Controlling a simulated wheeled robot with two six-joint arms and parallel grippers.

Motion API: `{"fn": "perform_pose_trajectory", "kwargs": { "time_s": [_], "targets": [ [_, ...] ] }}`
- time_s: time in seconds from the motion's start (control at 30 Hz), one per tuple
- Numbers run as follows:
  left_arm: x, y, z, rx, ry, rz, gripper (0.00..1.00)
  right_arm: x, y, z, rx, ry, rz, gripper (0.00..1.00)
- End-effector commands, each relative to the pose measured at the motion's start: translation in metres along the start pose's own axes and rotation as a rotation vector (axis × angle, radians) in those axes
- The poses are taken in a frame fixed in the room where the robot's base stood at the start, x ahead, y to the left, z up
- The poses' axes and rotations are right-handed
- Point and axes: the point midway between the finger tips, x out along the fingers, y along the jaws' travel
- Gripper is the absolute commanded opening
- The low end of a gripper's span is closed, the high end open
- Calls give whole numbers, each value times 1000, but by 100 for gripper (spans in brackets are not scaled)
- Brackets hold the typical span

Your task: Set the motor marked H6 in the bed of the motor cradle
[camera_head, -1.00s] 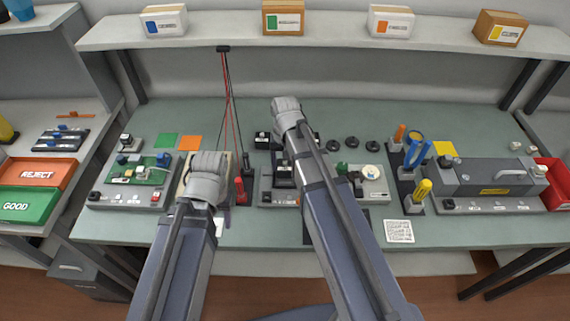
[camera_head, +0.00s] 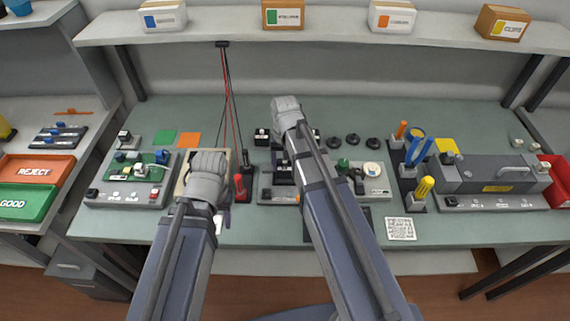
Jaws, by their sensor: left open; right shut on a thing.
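My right gripper (camera_head: 287,107) reaches over the middle of the bench. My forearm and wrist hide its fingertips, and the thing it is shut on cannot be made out. Small dark blocks (camera_head: 262,137) show beside the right wrist; no H6 mark is readable on them. A grey-based fixture with a black block (camera_head: 284,174), perhaps the motor cradle, stands below and is partly covered by my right arm. Its bed cannot be seen clearly. My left gripper (camera_head: 207,172) is open above a tan board (camera_head: 183,183), left of that fixture, its fingers mostly hidden by the wrist.
A red-handled tool (camera_head: 240,187) stands between my arms, near hanging cables (camera_head: 229,90). A circuit-board station (camera_head: 130,177) is at left. Black discs (camera_head: 353,139), a tool holder (camera_head: 408,190) and a large grey machine (camera_head: 490,178) are at right. The back bench is mostly clear.

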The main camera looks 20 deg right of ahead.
Motion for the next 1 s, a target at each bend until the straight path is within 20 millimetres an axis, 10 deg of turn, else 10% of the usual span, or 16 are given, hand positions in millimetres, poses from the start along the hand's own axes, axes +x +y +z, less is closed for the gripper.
{"fn": "perform_pose_trajectory", "kwargs": {
  "time_s": [1.0],
  "targets": [
    [10,1,-1,0,0,0,50,10,0,0,0,0,0,9]
  ]
}}
